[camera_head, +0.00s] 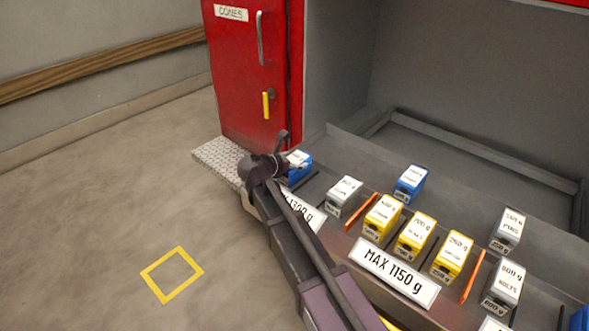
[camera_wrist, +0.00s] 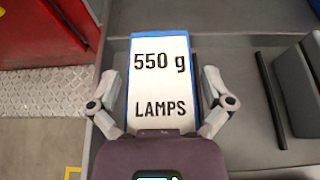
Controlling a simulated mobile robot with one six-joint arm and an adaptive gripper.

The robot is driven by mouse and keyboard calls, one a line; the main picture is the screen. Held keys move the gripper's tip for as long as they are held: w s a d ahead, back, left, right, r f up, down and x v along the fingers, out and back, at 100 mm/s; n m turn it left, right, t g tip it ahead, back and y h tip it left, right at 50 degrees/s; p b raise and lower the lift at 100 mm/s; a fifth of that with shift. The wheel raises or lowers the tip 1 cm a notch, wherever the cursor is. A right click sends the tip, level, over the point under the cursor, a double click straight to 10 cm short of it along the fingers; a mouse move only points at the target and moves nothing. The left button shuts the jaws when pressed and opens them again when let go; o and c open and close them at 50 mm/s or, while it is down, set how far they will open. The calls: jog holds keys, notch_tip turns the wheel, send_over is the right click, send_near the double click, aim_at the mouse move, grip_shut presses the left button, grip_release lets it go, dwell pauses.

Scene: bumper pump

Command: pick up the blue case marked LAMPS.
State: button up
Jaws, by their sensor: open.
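The blue case marked LAMPS (camera_wrist: 160,58) has a white top label reading 550 g and fills the middle of the wrist view. My gripper (camera_wrist: 160,84) is open, with one finger on each side of the case's near part. A slim gap seems to show beside each finger; I cannot tell whether either touches. In the head view, a blue case (camera_head: 300,171) at the left end of the grey deck sits right at my gripper (camera_head: 281,157), which partly hides it.
Grey cases (camera_head: 343,197), yellow cases (camera_head: 415,237) and another blue case (camera_head: 410,182) stand to the right, with orange dividers (camera_head: 362,213) between groups. A red cabinet (camera_head: 240,75) stands close behind left. Open floor lies left.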

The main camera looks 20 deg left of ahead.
aim_at(294, 160)
jog(key=c, duration=1.1)
jog(key=shift+r, duration=0.1)
notch_tip(294, 160, up, 10)
jog(key=p, duration=1)
